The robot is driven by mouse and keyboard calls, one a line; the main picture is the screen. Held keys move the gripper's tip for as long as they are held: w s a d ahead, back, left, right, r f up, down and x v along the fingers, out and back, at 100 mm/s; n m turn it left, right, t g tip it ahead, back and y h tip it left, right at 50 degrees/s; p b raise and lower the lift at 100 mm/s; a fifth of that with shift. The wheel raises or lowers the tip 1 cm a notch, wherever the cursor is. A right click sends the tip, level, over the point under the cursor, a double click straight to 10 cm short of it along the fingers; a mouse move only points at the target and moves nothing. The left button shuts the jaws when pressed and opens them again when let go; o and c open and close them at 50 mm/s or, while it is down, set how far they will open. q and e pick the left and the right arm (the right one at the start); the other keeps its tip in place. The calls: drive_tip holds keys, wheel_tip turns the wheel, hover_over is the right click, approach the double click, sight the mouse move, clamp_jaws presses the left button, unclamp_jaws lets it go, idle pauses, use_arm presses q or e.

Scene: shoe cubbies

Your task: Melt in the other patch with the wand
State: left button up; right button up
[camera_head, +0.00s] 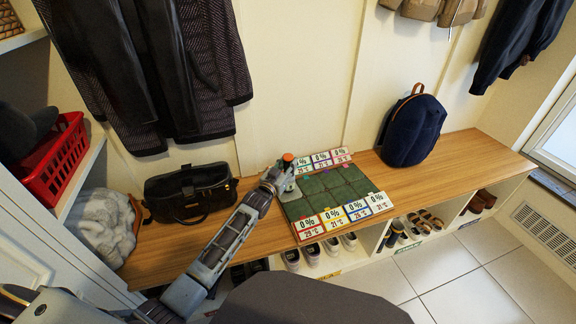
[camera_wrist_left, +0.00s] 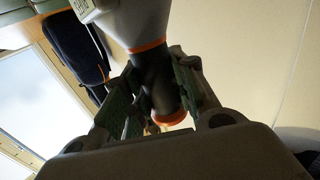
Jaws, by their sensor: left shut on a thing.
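My left gripper (camera_head: 278,174) is over the back left corner of a board of dark green patches (camera_head: 325,198). It is shut on the wand (camera_head: 288,158), whose orange end points up. In the left wrist view the wand's black handle (camera_wrist_left: 155,75) is between the green finger pads, with its grey-white head beyond an orange ring. Label cards (camera_head: 332,218) along the board's front and back edges read 0%. Front temperatures look like 29, 21, 21 and 31 °C. The gripper hides part of the board's back left corner. My right gripper is not in view.
The board lies on a wooden bench (camera_head: 465,150). A black handbag (camera_head: 187,193) stands left of it, a navy backpack (camera_head: 412,132) to the right. Shoes (camera_head: 292,258) fill cubbies below. Coats (camera_head: 150,70) hang behind. A red basket (camera_head: 58,160) sits on the left shelf.

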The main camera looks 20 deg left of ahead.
use_arm(q)
drive_tip(key=shift+r, duration=0.1)
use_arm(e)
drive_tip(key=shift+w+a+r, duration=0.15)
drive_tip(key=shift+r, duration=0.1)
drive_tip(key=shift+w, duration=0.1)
use_arm(q)
drive_tip(key=shift+f, duration=0.2)
drive_tip(key=shift+f, duration=0.45)
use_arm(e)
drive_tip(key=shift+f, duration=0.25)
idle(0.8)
